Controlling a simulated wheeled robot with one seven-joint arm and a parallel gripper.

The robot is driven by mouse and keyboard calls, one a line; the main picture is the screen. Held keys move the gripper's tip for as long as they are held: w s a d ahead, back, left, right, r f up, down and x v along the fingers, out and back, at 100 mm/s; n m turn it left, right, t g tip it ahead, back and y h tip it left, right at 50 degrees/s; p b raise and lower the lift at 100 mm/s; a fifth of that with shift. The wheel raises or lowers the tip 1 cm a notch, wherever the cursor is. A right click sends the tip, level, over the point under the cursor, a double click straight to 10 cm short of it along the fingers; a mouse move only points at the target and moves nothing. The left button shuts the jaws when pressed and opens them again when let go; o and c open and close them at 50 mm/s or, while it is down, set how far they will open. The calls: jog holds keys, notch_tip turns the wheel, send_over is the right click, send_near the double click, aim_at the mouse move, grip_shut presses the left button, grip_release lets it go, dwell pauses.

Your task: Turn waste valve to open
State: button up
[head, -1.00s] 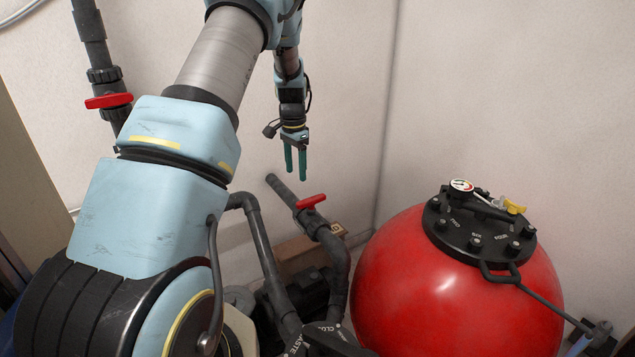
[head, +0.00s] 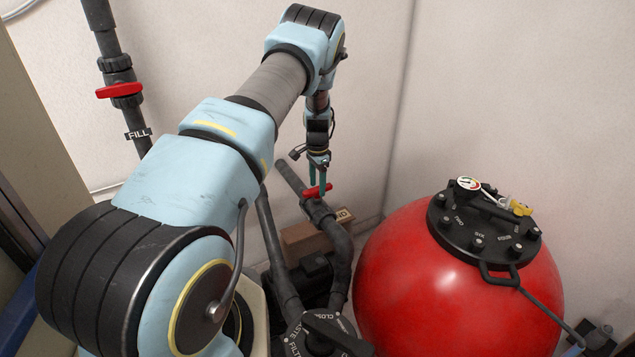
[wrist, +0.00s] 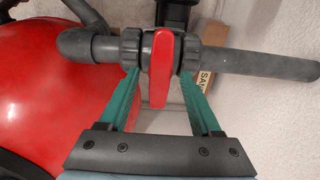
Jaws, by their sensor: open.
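A valve with a red handle (head: 318,190) sits on a dark grey pipe by the wall; no label naming it is readable. In the wrist view the red handle (wrist: 161,60) lies crosswise to the pipe (wrist: 250,65). My gripper (head: 318,188) points down at this handle. Its green fingers are open in the wrist view (wrist: 158,82), one on each side of the handle, with a gap left on both sides. The fingertips are close to the valve's black collars; whether they touch cannot be told.
A large red filter tank (head: 455,285) with a black lid stands at the right. A black selector valve (head: 325,330) with lettering is at the bottom. Another red-handled valve (head: 120,90), labelled FILL below it, is on the upper-left pipe. A cardboard box (head: 305,238) lies behind the pipes.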

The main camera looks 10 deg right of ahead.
jog(key=shift+f, duration=0.3)
grip_shut()
dwell(0.4)
